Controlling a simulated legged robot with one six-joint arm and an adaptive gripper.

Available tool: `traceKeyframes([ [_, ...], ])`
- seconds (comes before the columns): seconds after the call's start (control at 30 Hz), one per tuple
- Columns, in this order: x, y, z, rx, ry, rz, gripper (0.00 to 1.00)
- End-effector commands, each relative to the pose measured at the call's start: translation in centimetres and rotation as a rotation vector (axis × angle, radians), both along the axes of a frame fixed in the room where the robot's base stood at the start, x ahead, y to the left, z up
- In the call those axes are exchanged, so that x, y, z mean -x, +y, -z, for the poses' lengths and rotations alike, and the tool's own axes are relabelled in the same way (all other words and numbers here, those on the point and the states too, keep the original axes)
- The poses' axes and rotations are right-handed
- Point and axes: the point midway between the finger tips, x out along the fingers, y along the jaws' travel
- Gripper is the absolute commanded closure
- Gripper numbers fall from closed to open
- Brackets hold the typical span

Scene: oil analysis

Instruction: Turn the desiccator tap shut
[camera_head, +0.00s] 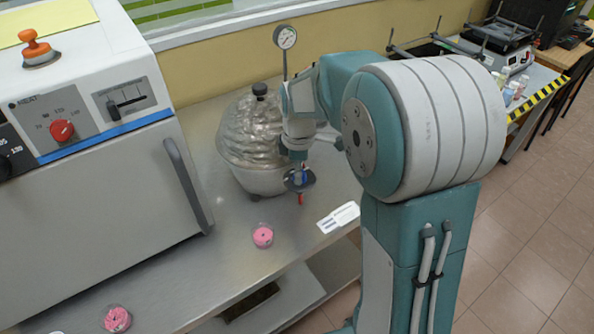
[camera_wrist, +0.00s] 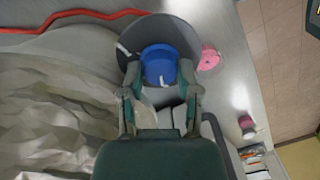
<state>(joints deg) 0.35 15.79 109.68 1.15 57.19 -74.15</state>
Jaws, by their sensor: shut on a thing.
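The desiccator (camera_head: 250,135), a clear ribbed dome on a pale bowl with a black knob, stands on the metal bench. Its pale surface fills the left of the wrist view (camera_wrist: 50,110). In the head view my gripper (camera_head: 298,160) points down beside the bowl. The tap's underside is hidden.
A large oven (camera_head: 90,160) stands at the left of the bench (camera_head: 225,250). Pink round items (camera_head: 263,236) (camera_head: 117,319) lie near the front. A pressure gauge (camera_head: 285,38) rises behind the dome. A red tube (camera_wrist: 75,17) crosses the wrist view's top. A white label (camera_head: 339,217) lies at the bench edge.

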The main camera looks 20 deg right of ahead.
Motion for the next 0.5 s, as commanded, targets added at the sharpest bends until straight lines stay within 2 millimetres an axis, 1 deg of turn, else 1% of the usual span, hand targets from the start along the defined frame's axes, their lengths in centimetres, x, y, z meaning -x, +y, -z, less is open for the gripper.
traceKeyframes([
  [0.03,0.02,-0.3,0.1,0.004,0.001,0.014,1.0],
  [0.27,0.03,-0.4,0.11,0.005,0.001,0.134,1.0],
  [0.5,0.07,-0.47,0.12,0.005,0.002,0.343,1.0],
])
